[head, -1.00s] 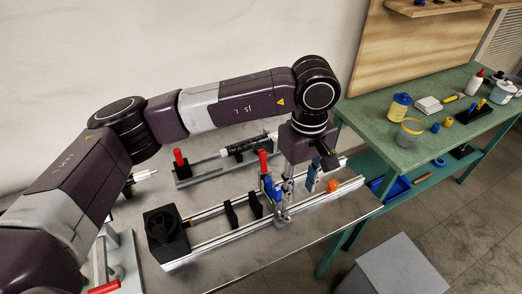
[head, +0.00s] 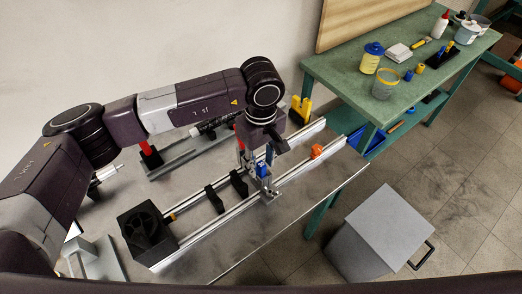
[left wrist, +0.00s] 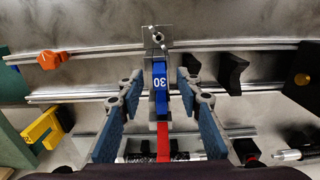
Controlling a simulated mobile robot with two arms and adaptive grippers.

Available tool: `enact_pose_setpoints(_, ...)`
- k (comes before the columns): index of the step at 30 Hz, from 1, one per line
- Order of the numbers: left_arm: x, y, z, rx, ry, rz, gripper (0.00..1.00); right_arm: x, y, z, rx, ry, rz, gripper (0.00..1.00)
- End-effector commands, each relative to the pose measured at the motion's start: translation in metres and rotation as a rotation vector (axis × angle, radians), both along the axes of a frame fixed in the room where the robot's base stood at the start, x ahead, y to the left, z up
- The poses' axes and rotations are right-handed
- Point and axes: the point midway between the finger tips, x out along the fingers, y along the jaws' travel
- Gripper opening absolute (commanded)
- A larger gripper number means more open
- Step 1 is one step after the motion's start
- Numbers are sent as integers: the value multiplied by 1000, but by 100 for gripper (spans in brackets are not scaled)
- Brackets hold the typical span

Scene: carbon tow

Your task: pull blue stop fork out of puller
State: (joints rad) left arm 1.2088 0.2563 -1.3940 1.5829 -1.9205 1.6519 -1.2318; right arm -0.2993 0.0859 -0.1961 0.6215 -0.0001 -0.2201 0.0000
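The blue stop fork (left wrist: 160,72), marked 30, sits upright in the puller's carriage in the left wrist view. Its blue also shows at my gripper in the head view (head: 262,170). A red part (left wrist: 163,145) lies in line below it in the wrist view. The puller (head: 205,220) is a long frame with two silver rails. My left gripper (left wrist: 160,108) points down over the carriage, its blue-padded fingers spread on either side of the fork, with gaps visible. In the head view it (head: 255,168) partly hides the fork. My right gripper is not in view.
A black fan box (head: 146,233) stands at the puller's near left end. Black blocks (head: 214,199) and an orange knob (head: 317,151) are on the rails. A second rail device with a red handle (head: 150,154) lies behind. A yellow part (head: 300,110) stands beyond the arm.

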Motion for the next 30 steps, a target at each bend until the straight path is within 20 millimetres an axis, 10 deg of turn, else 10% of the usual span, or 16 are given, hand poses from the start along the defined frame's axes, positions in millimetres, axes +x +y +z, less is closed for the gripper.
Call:
enact_pose_setpoints(10, 0, 0, -6, -1, -1, -1, 33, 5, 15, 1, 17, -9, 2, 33)
enact_pose_setpoints(19, 0, 0, -5, -1, -1, 0, 1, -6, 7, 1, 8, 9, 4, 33)
enact_pose_setpoints(30, 0, -1, -5, -2, -1, 0, 0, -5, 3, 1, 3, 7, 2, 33)
